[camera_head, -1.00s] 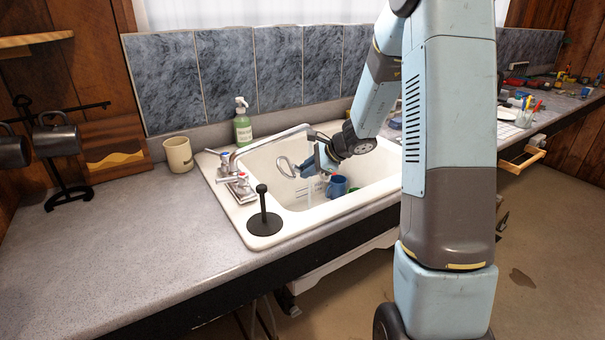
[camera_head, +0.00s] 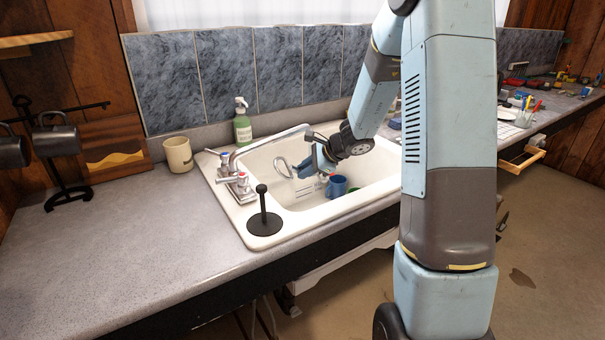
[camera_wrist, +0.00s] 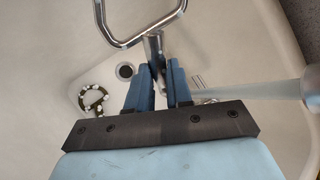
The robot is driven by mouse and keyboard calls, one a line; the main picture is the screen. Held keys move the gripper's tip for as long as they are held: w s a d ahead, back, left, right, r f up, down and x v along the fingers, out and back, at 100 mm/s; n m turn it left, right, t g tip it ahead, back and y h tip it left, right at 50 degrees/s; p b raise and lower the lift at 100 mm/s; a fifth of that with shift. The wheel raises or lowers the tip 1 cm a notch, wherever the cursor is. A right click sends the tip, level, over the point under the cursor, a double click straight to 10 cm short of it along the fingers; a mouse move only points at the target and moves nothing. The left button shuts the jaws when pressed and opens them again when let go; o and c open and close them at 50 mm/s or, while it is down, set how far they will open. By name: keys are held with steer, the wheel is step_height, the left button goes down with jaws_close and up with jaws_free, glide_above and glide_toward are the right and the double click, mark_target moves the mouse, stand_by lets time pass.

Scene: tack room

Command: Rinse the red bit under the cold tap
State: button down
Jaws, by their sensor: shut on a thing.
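My gripper (camera_wrist: 160,92) is shut on a silver metal piece with a large open loop (camera_wrist: 153,46), over the sink basin. No red shows on this piece, so I cannot tell whether it is the red bit. Its loop also shows in the head view (camera_head: 281,167), below the spout. The sink's chrome spout (camera_head: 268,139) reaches over the basin toward my gripper. A pale translucent streak (camera_wrist: 255,90), apparently water, runs from the spout end past the right finger. A tap handle with a blue mark (camera_head: 224,156) stands behind one with a red mark (camera_head: 241,176).
A blue mug (camera_head: 338,185) stands in the white sink (camera_head: 263,225). A dark ring with white spots (camera_wrist: 93,100) lies near the drain (camera_wrist: 125,71). A black stand (camera_head: 264,222), soap bottle (camera_head: 242,124) and cream mug (camera_head: 178,155) surround the sink.

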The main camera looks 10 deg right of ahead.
steer(key=shift+s+a, duration=0.2)
steer(key=shift+a, duration=0.45)
steer(key=shift+s+a, duration=0.2)
steer(key=shift+a, duration=0.4)
steer(key=shift+w+d, duration=0.3)
steer(key=shift+w, duration=0.3)
steer(key=shift+w+d, duration=0.25)
steer(key=shift+w, duration=0.3)
stand_by(0.4)
steer(key=shift+s+d, duration=0.3)
steer(key=shift+s, duration=0.6)
steer(key=shift+s+d, duration=0.3)
steer(key=shift+s, duration=0.55)
steer(key=shift+w+a, duration=0.3)
steer(key=shift+w, duration=0.6)
stand_by(0.6)
stand_by(0.4)
steer(key=s+d, duration=0.4)
steer(key=d, duration=0.4)
steer(key=shift+s+d, duration=0.3)
steer(key=shift+d, duration=0.1)
stand_by(0.4)
